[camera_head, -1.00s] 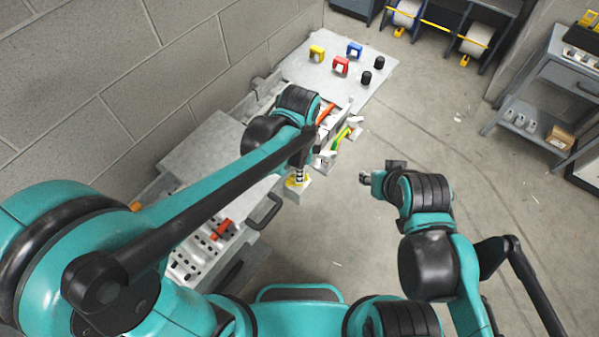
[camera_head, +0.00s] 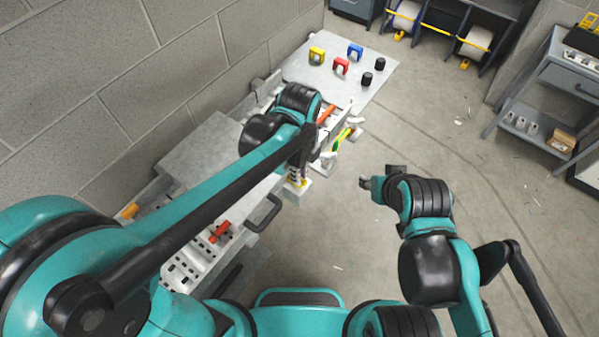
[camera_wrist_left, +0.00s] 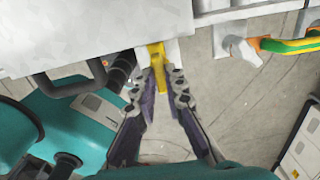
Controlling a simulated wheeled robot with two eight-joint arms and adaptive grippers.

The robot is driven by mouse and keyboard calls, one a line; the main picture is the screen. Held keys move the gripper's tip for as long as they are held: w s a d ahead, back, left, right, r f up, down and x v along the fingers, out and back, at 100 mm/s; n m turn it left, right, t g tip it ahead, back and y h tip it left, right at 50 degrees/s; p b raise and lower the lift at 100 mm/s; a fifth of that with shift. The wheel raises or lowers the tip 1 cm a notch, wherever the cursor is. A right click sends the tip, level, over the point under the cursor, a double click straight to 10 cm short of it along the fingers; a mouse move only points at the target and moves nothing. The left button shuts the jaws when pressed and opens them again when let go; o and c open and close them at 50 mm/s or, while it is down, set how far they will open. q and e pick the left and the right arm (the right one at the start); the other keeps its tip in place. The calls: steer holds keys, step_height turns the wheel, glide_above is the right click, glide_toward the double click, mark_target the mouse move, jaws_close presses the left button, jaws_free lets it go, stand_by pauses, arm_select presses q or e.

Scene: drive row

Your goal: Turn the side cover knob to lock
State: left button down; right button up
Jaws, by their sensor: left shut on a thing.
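The yellow knob (camera_wrist_left: 157,58) shows in the left wrist view, set at the edge of a pale grey housing (camera_wrist_left: 80,30). My left gripper (camera_wrist_left: 158,78) has its two fingers on either side of the knob and is shut on it. In the head view the left gripper (camera_head: 297,174) sits at the side of the grey drive unit, over a small pale block (camera_head: 296,194) with a bit of yellow showing. The arm hides most of the knob there. My right gripper (camera_head: 366,183) hangs over the floor, apart from the unit; its finger opening is unclear.
A green-and-yellow cable (camera_head: 343,138) and an orange-red handle (camera_head: 326,114) lie just beyond the left gripper. A dark bar handle (camera_head: 266,213) juts out nearer me. A plate (camera_head: 330,72) at the back holds several coloured parts.

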arm_select(q)
steer(key=shift+w, duration=0.1)
stand_by(0.3)
steer(key=c, duration=1.6)
jaws_free()
steer(key=shift+r, duration=0.1)
step_height(320, 180, up, 12)
steer(key=shift+f, duration=0.1)
